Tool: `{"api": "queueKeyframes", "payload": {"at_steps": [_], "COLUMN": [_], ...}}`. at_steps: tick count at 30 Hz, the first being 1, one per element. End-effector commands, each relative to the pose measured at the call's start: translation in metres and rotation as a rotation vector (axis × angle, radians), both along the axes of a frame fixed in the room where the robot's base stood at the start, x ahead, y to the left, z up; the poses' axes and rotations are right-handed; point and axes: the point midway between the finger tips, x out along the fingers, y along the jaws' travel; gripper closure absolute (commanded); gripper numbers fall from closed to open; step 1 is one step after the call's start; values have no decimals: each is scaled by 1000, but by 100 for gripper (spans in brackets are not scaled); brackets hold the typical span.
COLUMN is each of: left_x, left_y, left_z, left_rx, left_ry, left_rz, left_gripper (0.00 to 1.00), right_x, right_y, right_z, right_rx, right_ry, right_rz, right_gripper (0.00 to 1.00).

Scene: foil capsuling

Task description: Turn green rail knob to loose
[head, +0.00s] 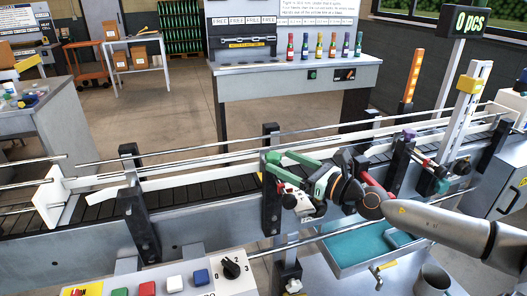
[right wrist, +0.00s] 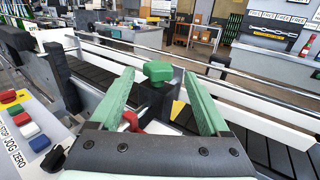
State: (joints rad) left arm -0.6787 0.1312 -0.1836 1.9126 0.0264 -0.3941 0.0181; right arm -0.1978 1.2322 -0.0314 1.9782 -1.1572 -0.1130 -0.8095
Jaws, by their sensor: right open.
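The green rail knob (right wrist: 158,71) sits on top of a dark post at the near side of the conveyor. In the right wrist view it appears centred between the two green fingers of my right gripper (right wrist: 158,76), with a gap on each side. I cannot tell how far it lies between the fingertips or beyond them. In the head view the knob (head: 273,158) shows beside the fingertips of my right gripper (head: 281,170), which is open and empty, its arm coming in from the right. My left gripper is not in view.
The conveyor (head: 190,191) runs across the view with metal guide rails and dark posts (head: 138,215). A button panel (head: 205,285) with coloured buttons and a black dial is in front. A purple knob (head: 409,134) tops another post at right. Small bottles stand on the back bench (head: 300,69).

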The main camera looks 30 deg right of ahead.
Motion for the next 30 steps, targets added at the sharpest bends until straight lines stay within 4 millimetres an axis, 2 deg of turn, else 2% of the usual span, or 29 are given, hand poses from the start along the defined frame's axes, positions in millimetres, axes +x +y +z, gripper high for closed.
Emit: {"api": "queueKeyframes", "payload": {"at_steps": [18, 24, 30], "left_x": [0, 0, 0], "left_y": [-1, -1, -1], "left_z": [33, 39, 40], "left_rx": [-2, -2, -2], "left_ry": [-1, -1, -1], "left_rz": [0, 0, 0], "left_gripper": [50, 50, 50], "right_x": [46, 61, 66], "right_y": [17, 21, 23], "right_z": [4, 2, 1], "right_rx": [1, 1, -1], "right_ry": [-3, -2, 0], "right_rz": [3, 2, 4], "right_gripper": [20, 20, 20]}}
